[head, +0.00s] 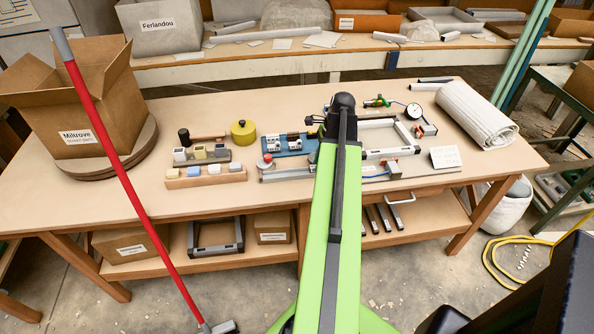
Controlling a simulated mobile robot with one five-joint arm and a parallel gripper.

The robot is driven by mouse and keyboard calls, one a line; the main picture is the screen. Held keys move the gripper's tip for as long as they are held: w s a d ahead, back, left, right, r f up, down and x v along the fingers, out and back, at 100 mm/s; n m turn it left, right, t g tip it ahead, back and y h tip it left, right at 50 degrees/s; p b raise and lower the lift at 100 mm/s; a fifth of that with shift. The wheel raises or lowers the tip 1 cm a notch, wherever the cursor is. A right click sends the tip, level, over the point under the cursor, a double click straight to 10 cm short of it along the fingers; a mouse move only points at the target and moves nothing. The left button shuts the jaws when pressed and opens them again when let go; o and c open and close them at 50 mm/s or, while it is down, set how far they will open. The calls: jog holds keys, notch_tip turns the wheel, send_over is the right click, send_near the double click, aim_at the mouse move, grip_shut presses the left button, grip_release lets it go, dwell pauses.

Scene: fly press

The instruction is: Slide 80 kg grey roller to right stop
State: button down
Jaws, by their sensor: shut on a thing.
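My green arm reaches up over the middle of the workbench. Small dark parts of my gripper (316,121) show just left of the black arm end, over the bench behind the blue tray. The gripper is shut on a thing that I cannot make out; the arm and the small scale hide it. I cannot pick out the grey roller or its right stop for certain. A grey bar (287,174) lies along the front of the bench and passes behind my arm. A pale frame (404,133) with grey bars lies right of the arm.
An open carton (75,105) stands left. A red-handled broom (125,185) crosses in front.

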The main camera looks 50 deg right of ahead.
jog(key=shift+s+d, duration=0.1)
jog(key=shift+d, duration=0.05)
jog(key=shift+s+d, duration=0.55)
jog(key=shift+d, duration=0.05)
jog(key=c, duration=1.2)
grip_release()
jog(key=shift+c, duration=0.5)
jog(key=shift+c, duration=0.9)
jog(key=shift+r, duration=0.1)
notch_tip(320, 180, up, 7)
jog(key=p, duration=0.7)
